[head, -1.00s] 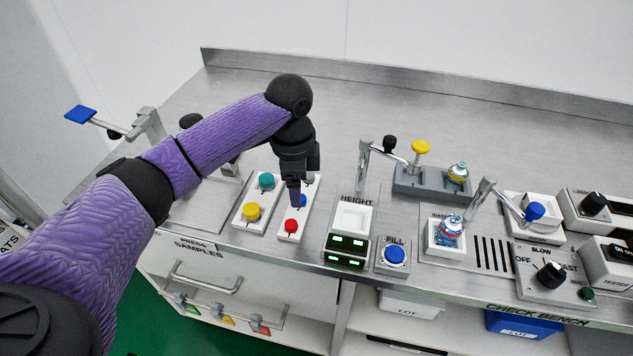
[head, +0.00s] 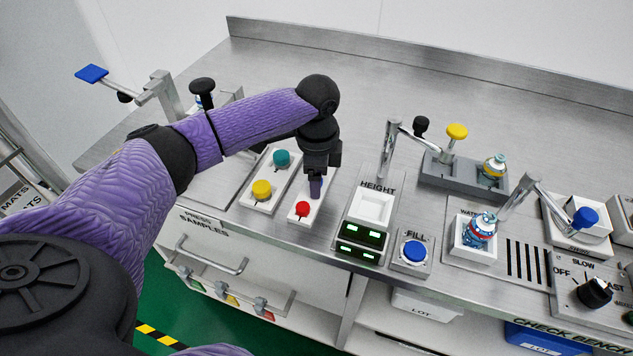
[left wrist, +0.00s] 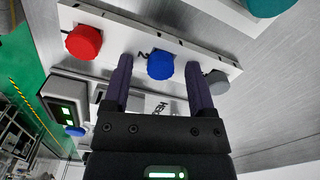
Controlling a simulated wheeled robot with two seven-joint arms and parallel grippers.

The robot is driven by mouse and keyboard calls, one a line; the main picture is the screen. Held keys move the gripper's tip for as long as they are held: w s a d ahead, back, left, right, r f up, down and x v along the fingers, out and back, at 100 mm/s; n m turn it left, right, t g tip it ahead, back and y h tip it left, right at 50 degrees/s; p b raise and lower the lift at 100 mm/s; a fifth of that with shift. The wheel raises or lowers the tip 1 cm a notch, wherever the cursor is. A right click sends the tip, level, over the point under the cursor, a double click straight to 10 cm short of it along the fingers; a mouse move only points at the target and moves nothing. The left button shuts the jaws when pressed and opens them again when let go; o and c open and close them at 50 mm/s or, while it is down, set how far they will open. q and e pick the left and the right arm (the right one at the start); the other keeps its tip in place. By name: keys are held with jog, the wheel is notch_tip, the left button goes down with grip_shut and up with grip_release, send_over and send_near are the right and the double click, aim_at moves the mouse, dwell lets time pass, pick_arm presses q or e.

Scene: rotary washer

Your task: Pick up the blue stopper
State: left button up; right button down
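In the left wrist view the blue stopper (left wrist: 160,65) sits in a white holder (left wrist: 120,35), between a red stopper (left wrist: 84,42) and a grey one (left wrist: 216,82). My left gripper (left wrist: 160,82) is open, with one finger on each side of the blue stopper and visible gaps to it. In the head view my left gripper (head: 316,192) points down over the same white holder, behind the red stopper (head: 302,209), and hides the blue stopper. My right gripper is not in view.
A neighbouring white holder bears a yellow stopper (head: 262,189) and a teal stopper (head: 282,158). The height display (head: 360,238) and the blue fill button (head: 414,250) stand to the right. The rear bench top is clear.

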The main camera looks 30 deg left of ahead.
pick_arm(q)
grip_shut()
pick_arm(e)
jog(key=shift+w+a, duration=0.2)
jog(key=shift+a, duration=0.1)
